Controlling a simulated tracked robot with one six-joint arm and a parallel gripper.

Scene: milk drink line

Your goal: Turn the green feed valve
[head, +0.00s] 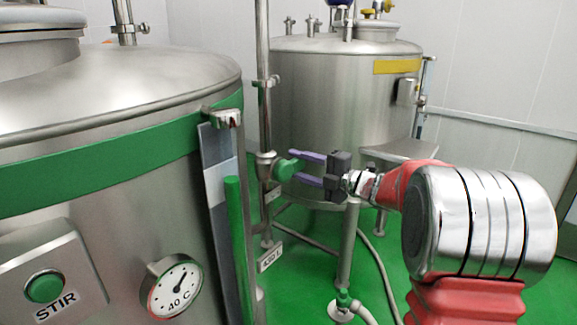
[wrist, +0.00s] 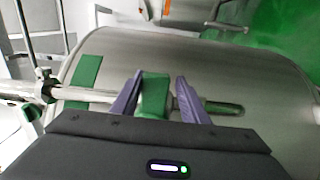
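The green feed valve (head: 284,170) is a rounded green knob on a steel fitting of the vertical pipe, between the two tanks. In the wrist view the green knob (wrist: 154,97) is between my two purple fingers. My gripper (head: 294,164) is open, with one finger above and one below the knob in the head view. In the wrist view my gripper (wrist: 160,76) shows a narrow gap on the right side of the knob. On the left, I cannot tell whether the finger touches it.
A large steel tank (head: 130,90) with a green band, a STIR button (head: 44,287) and a dial gauge (head: 174,287) stands close at left. A green upright bar (head: 238,250) is beside it. Another steel tank (head: 335,110) stands behind. Hoses (head: 377,265) lie on the green floor.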

